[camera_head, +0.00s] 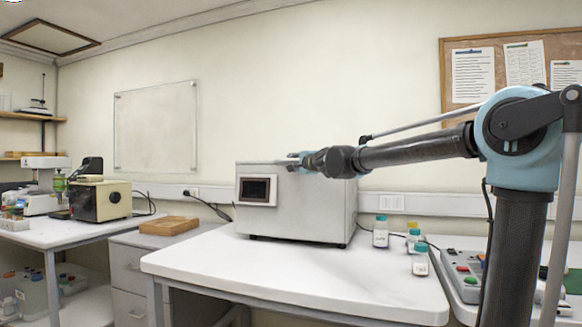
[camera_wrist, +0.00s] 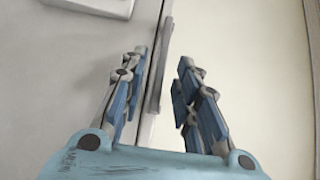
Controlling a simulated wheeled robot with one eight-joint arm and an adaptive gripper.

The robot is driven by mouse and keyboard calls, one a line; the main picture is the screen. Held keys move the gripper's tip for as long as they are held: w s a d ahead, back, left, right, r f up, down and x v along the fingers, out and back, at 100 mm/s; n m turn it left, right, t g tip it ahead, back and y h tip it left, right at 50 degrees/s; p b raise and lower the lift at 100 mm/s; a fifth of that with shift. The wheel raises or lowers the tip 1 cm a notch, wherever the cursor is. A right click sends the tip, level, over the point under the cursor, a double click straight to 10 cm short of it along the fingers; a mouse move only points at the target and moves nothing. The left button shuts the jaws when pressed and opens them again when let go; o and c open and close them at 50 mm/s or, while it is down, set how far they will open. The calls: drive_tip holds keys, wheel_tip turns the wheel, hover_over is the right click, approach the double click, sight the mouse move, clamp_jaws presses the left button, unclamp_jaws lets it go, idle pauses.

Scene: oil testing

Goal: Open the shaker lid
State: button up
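The shaker (camera_head: 312,212) is a light grey box with a dark screen on its front, standing on the white table. Its lid looks closed in the head view. A thin grey bar (camera_wrist: 157,75), which looks like the lid handle or edge, lies between the fingers, nearer the left one. I cannot tell whether they touch. The shaker's pale surface (camera_wrist: 60,70) fills the left of the wrist view.
Several small capped bottles (camera_head: 381,232) stand on the table right of the shaker. A control box with buttons (camera_head: 467,273) is at the far right. The white table (camera_head: 290,275) is clear in front. A wooden box (camera_head: 169,226) sits on the drawer cabinet at left.

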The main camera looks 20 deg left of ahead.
sight(291, 162)
drive_tip(key=shift+x, duration=1.65)
clamp_jaws()
